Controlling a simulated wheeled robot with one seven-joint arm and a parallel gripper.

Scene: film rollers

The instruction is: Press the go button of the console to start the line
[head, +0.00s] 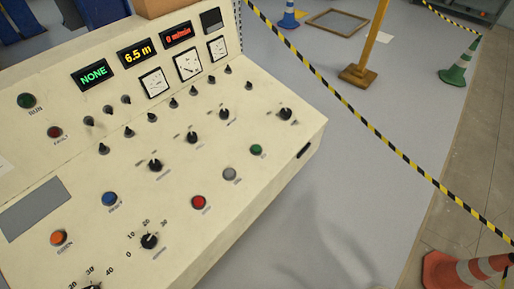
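The cream console (215,110) fills the left half of the head view, its sloped panel set with buttons, knobs and switches. A green button (257,149) sits near its right edge, with a label too small to read. A grey button (230,174) and a red button (199,202) follow down to its left. A blue button (109,199) and an orange button (58,237) lie further left. The upper displays read "NONE" (94,74), "6.5 m" (137,52) and what looks like "0 m/min" (178,35). My gripper is not in view.
A dark green RUN lamp (26,100) and a red FAULT lamp (55,132) are at the upper left. Grey floor right of the console is clear up to a yellow-black barrier tape (385,142). An orange cone (465,270) stands at the lower right, a green cone (458,66) beyond.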

